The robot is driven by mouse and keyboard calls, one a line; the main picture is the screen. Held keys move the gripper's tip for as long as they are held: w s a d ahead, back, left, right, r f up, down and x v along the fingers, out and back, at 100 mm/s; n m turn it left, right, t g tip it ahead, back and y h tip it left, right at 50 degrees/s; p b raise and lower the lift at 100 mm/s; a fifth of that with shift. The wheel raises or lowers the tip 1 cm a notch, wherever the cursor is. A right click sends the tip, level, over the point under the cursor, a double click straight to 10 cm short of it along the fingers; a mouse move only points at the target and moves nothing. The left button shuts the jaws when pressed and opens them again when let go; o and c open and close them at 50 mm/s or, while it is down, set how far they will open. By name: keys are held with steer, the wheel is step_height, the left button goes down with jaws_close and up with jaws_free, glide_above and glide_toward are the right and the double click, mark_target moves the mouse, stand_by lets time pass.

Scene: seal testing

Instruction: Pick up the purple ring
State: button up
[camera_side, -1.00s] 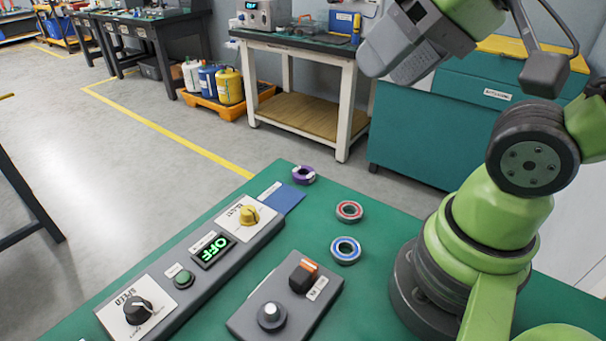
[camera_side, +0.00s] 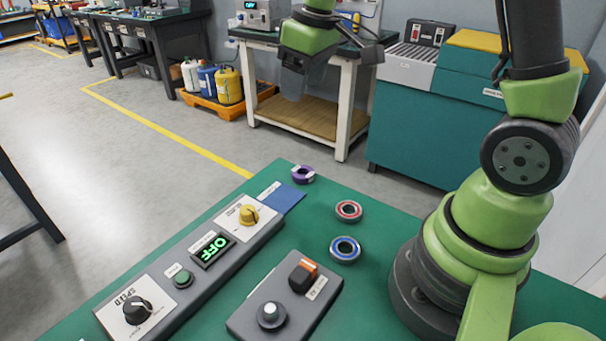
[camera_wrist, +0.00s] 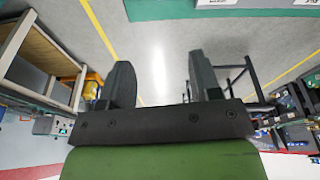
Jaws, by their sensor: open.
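The purple ring (camera_side: 303,174) lies flat at the far corner of the green table (camera_side: 385,220) in the side view, next to a blue square patch (camera_side: 283,197). The ring does not show clearly in the wrist view.
A red ring (camera_side: 348,211) and a blue ring (camera_side: 345,249) lie to the right of the purple one. A long control panel (camera_side: 190,262) with knobs and a lit OFF display and a smaller switch box (camera_side: 285,300) stand nearer.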

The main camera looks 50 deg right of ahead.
steer(key=w+d+f+n+g, duration=0.25)
steer(key=d+f, duration=0.25)
steer(key=f, duration=0.6)
glide_above(305, 169)
steer(key=a, duration=0.1)
steer(key=shift+n, duration=0.35)
steer(key=f, duration=0.6)
steer(key=shift+s+a+f, duration=0.1)
steer(key=shift+s, duration=0.25)
step_height(305, 169, down, 6)
steer(key=shift+s+r, duration=0.1)
steer(key=shift+r, duration=0.05)
steer(key=c, duration=0.7)
